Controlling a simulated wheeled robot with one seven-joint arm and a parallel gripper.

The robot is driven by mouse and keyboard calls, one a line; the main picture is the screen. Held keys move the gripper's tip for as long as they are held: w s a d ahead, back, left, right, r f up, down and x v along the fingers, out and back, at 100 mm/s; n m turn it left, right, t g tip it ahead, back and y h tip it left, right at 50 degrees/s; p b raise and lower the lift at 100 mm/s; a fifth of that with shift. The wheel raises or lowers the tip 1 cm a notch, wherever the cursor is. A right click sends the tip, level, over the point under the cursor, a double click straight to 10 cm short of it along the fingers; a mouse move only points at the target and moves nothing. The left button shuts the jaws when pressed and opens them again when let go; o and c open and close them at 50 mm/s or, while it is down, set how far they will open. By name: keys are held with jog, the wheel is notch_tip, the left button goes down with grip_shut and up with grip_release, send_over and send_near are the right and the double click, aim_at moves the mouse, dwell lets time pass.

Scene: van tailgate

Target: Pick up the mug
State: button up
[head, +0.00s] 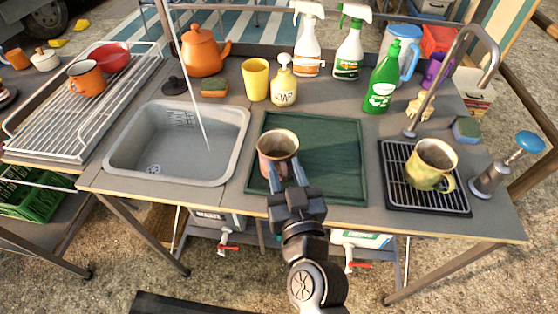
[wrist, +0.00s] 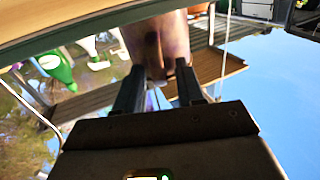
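A brownish-pink mug (head: 277,148) with a dark inside stands upright on the green mat (head: 330,150), near its left side. In the wrist view the mug (wrist: 172,35) shows at the top, with its handle (wrist: 153,55) facing me. My gripper (head: 284,176) is at the near side of this mug. In the wrist view my gripper (wrist: 160,75) has its two fingers apart, one on each side of the handle, with a gap visible. A second mug, mottled yellow-green (head: 432,162), stands on the black drip tray (head: 398,188) at the right.
A grey sink (head: 220,160) lies left of the mat. Behind stand a yellow cup (head: 255,78), a soap bottle (head: 284,85), an orange teapot (head: 203,52) and a green bottle (head: 382,78). A tap (head: 455,65) arches at the right. The mat's right half is clear.

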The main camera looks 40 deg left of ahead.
grip_shut()
jog(key=shift+r, duration=0.1)
dwell(0.3)
